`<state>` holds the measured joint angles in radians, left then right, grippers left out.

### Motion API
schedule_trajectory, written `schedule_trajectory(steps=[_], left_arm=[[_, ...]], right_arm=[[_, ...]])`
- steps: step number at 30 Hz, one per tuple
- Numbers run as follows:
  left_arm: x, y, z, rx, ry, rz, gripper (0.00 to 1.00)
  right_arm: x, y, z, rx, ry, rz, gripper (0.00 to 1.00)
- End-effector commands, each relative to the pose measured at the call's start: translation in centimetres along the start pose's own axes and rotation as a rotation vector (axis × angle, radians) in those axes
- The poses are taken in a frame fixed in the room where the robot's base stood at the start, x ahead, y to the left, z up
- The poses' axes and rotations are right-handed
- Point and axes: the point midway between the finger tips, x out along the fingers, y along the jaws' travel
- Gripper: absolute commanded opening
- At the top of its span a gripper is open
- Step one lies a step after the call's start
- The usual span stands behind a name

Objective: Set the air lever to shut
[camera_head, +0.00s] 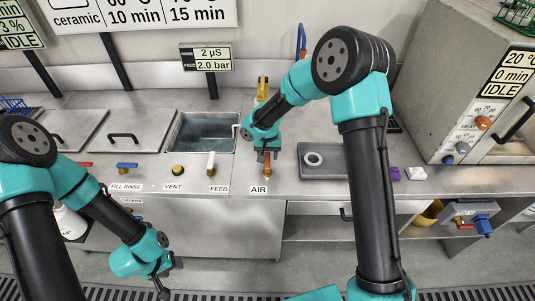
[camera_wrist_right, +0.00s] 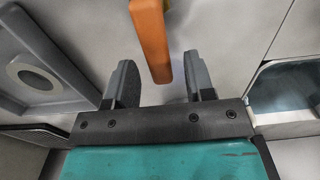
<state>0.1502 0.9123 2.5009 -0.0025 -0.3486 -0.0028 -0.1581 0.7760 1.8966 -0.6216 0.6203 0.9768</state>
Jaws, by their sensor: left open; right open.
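The air lever (camera_head: 267,169) is a small orange handle above the AIR label (camera_head: 259,189) on the steel bench. My right gripper (camera_head: 268,155) is just over it and partly hides it in the head view. In the right wrist view the orange air lever (camera_wrist_right: 152,45) extends into the space between the two fingers of my right gripper (camera_wrist_right: 160,85). The fingers are open, with a gap visible on each side of the lever. My left gripper (camera_head: 174,266) is low at the left, in front of the bench, open and away from the lever.
A white FEED lever (camera_head: 211,160), a yellow VENT knob (camera_head: 178,170) and a blue FILL RINSE lever (camera_head: 127,165) stand to the left. A sink (camera_head: 176,147) lies behind them. A grey tray (camera_head: 335,174) holding a pale ring (camera_head: 305,159) is close on the right.

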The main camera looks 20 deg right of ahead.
Motion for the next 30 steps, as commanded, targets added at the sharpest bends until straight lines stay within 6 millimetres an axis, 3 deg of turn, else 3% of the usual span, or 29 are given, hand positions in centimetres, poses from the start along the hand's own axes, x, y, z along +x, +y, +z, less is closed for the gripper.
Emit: schedule_trajectory(steps=[2, 17, 30], left_arm=[[0.00, 0.00, 0.00, 0.000, 0.000, 0.000, 0.49], [0.00, 0.00, 0.00, 0.000, 0.000, 0.000, 0.49], [0.00, 0.00, 0.00, 0.000, 0.000, 0.000, 0.49]], right_arm=[[-0.02, 0.00, 0.00, 0.000, 0.000, 0.000, 0.48], [-0.05, -0.01, 0.00, 0.000, 0.000, 0.000, 0.00], [-0.06, -0.45, 0.00, -0.018, 0.000, 0.000, 0.00]])
